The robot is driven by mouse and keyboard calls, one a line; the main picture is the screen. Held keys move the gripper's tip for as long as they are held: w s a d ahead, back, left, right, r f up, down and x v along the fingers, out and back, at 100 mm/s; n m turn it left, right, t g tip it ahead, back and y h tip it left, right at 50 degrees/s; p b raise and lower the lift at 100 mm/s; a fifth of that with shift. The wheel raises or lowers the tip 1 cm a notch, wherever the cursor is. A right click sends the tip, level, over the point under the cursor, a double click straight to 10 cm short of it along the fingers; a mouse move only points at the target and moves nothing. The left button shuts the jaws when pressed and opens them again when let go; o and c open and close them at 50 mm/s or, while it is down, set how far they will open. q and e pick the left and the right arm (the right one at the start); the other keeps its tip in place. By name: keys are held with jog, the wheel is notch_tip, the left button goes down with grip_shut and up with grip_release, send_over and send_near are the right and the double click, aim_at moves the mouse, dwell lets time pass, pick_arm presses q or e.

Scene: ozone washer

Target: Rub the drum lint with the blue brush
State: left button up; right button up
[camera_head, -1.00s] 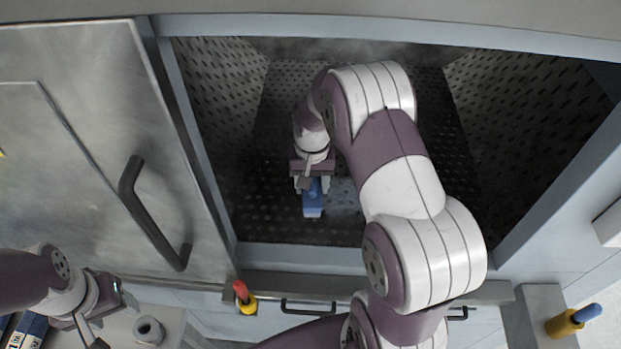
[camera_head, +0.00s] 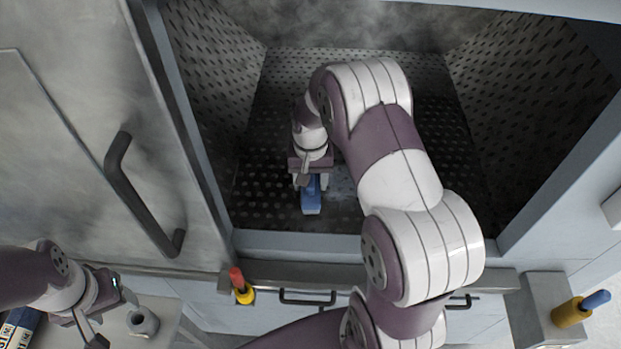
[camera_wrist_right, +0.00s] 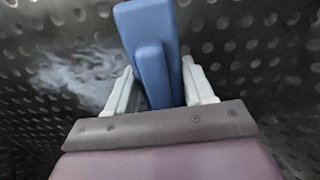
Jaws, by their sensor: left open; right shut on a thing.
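The blue brush (camera_head: 311,199) is inside the dark perforated drum (camera_head: 270,175), low near its front edge. My right gripper (camera_head: 311,183) is shut on it, with the brush between its two pale fingers. In the right wrist view the blue brush (camera_wrist_right: 152,45) extends ahead of the fingers over the perforated metal. A pale greyish lint patch (camera_wrist_right: 85,78) lies on the metal to the left of the brush. I cannot tell whether the brush touches the metal. My left gripper (camera_head: 128,305) is open and empty outside the drum at lower left.
A metal door with a dark handle (camera_head: 140,195) stands left of the opening. A red and yellow tool (camera_head: 241,286) is by the front ledge. A yellow and blue tool (camera_head: 582,309) rests at right. A small grey cylinder (camera_head: 143,322) is beside my left gripper.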

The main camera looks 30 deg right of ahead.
jog(key=shift+f+b, duration=0.55)
jog(key=shift+f, duration=0.4)
